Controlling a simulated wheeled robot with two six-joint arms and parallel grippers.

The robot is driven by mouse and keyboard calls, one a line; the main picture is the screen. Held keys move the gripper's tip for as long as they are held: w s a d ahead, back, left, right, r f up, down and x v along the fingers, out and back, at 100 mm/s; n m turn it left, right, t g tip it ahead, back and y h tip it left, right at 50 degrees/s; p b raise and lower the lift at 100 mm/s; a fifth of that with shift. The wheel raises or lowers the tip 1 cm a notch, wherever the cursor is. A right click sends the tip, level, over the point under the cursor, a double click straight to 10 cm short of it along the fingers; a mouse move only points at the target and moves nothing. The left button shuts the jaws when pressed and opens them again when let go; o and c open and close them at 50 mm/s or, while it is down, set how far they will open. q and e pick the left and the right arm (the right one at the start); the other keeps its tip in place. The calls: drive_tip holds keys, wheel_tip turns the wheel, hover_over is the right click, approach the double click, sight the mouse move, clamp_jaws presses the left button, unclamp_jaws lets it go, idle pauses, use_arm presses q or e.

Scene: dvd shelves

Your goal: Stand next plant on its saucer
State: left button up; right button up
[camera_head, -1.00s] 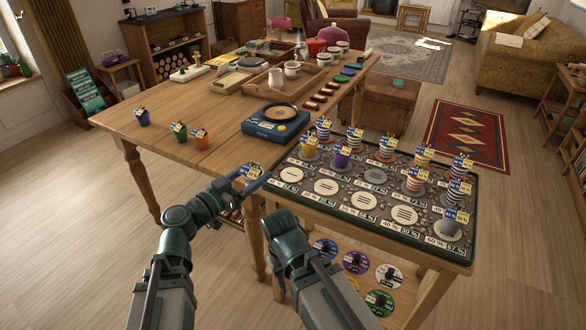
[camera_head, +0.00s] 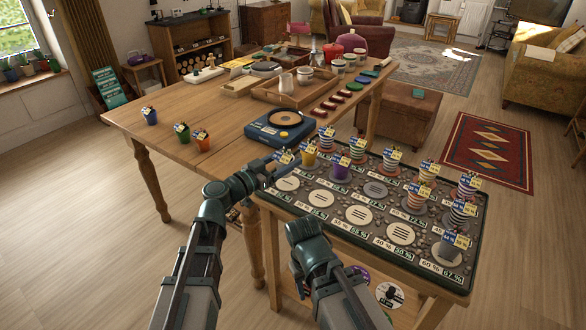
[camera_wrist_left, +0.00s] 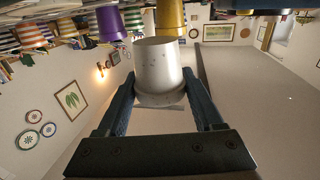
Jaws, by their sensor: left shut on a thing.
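My left gripper (camera_head: 274,168) is shut on a pale grey plant pot (camera_wrist_left: 160,66), which sits between the fingers in the left wrist view.
A yellow pot (camera_head: 309,156), a purple pot (camera_head: 341,171), several striped pots (camera_head: 391,162) and a grey pot (camera_head: 449,250) stand on the mat. Blue (camera_head: 151,118), green (camera_head: 182,135) and orange (camera_head: 203,145) pots stand on the wooden table (camera_head: 225,118). A blue turntable device (camera_head: 280,133) is behind the mat.

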use_arm(q)
drive_tip(key=shift+w+d+f+b, duration=0.45)
drive_tip(key=shift+d+f+b, duration=0.05)
drive_tip(key=shift+f+b, duration=0.15)
wheel_tip(320, 180, down, 3)
drive_tip(key=shift+s+a+r+b, duration=0.1)
drive_tip(key=shift+r+b, duration=0.1)
drive_tip(key=shift+b, duration=1.05)
drive_tip(key=shift+r, duration=0.15)
use_arm(e)
drive_tip(key=f, duration=0.3)
drive_tip(key=shift+w+d+f, duration=0.15)
drive_tip(key=shift+d+f, duration=0.15)
drive_tip(key=shift+d, duration=0.1)
drive_tip(key=shift+f, duration=0.1)
use_arm(q)
drive_tip(key=o, duration=1.5)
drive_tip(key=shift+o, duration=0.2)
drive_tip(key=v, duration=1.2)
